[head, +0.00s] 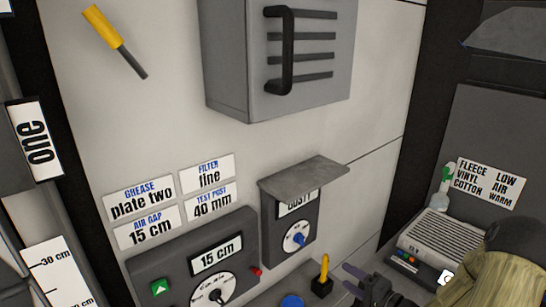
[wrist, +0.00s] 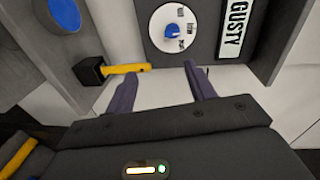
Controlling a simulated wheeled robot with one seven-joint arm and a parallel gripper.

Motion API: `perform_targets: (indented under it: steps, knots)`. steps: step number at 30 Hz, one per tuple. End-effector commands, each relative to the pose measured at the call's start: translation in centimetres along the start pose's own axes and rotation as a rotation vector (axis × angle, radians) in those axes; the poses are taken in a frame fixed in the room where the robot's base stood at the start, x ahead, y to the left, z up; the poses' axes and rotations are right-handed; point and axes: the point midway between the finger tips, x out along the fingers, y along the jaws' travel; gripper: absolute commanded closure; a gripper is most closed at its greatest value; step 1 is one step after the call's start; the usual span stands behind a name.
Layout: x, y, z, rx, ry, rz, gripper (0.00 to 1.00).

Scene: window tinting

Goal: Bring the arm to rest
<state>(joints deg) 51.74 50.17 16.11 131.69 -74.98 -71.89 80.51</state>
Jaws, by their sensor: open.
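My gripper (head: 362,284) shows at the lower right of the head view, beside the yellow lever on a black block. In the wrist view its two purple-grey fingers stand apart, with nothing between them (wrist: 160,80). The gusty control box (head: 289,226), with a dial and blue knob (head: 299,239), is on the wall up and left of my gripper in the head view. In the wrist view the blue knob (wrist: 172,31) is just beyond the fingertips. Most of my arm is out of view.
The yellow lever (head: 325,270) and a blue button (head: 292,301) are close to my gripper. A grey control box reading 15 cm (head: 240,240) is further left. A grey cabinet (head: 226,66) hangs above. A vented appliance (head: 440,240) and a spray bottle (head: 440,196) stand right.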

Motion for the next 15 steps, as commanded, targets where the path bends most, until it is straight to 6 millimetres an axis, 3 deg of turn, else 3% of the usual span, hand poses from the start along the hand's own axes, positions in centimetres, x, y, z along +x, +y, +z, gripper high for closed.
perform_targets:
  steps: [7, 15]
  knots:
    - [2.4, 0.8, 0.5, -0.370, 0.010, 0.405, 0.45]
    - [0.8, -0.7, 2.4, -0.695, -0.062, 0.826, 0.45]
